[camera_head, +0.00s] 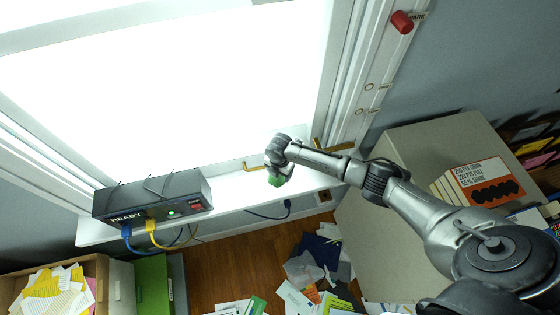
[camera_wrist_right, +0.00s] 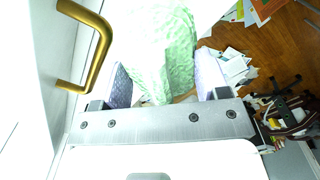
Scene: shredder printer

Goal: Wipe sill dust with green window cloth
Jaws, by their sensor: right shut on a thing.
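The green window cloth (camera_head: 276,181) is in my right gripper (camera_head: 275,174) above the white window sill (camera_head: 236,197), right of the sill's middle. In the right wrist view the pale green, crumpled cloth (camera_wrist_right: 168,55) sits between the two fingers of the right gripper (camera_wrist_right: 165,80), which is shut on it. I cannot tell whether the cloth touches the sill. I cannot make out any dust; the sill is very bright. My left gripper is not in view.
A black box marked READY (camera_head: 150,197) with blue and yellow cables stands on the sill's left part. A brass window handle (camera_head: 256,164) is close to my right gripper and shows in the wrist view (camera_wrist_right: 101,45). Papers (camera_head: 310,270) litter the wooden floor below.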

